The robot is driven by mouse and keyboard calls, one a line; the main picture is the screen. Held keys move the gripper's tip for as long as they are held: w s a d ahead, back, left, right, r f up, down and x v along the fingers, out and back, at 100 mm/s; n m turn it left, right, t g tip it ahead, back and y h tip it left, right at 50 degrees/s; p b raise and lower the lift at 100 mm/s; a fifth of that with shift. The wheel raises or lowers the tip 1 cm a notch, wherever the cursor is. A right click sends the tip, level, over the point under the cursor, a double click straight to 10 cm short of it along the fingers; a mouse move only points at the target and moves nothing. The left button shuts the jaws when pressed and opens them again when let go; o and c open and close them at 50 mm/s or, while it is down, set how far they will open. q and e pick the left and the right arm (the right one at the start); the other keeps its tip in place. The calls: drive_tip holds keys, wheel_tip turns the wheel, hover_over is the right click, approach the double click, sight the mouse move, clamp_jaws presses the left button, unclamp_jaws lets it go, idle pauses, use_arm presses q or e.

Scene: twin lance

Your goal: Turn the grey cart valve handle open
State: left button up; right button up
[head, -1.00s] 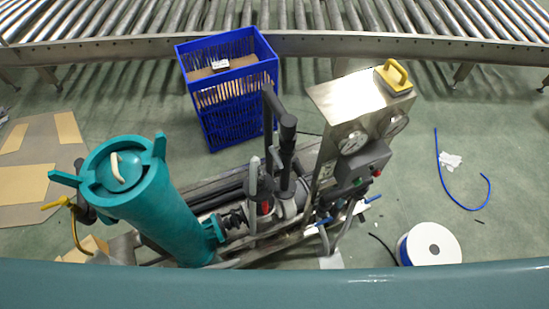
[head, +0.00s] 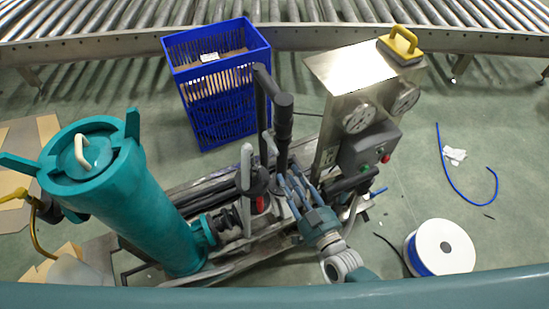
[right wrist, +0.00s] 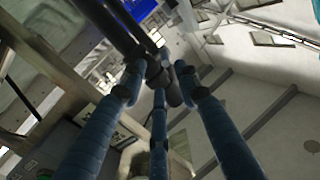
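The cart (head: 235,262) carries upright bars and handles in its middle. A light grey handle (head: 246,170) stands upright beside a red part. A thicker dark grey bar (head: 283,122) rises to its right. I cannot tell for sure which one is the valve handle. My right gripper (head: 294,184) is just right of and below them, its blue fingers spread and pointing up at the cart. In the right wrist view the fingers (right wrist: 163,68) are apart, with the end of a dark bar (right wrist: 173,90) between or behind them; contact is unclear. My left gripper is out of view.
A teal cylinder (head: 150,200) stands on the cart's left. A steel panel (head: 345,75) with gauges and a yellow-handled item (head: 402,45) is on the right. A blue crate (head: 215,85) stands behind. A white spool (head: 443,246) and blue hose (head: 445,175) lie on the floor at right.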

sight(274, 148)
drive_tip(key=x, duration=0.7)
drive_tip(key=r+x, duration=0.1)
drive_tip(key=x, duration=0.3)
drive_tip(key=shift+r, duration=0.1)
clamp_jaws()
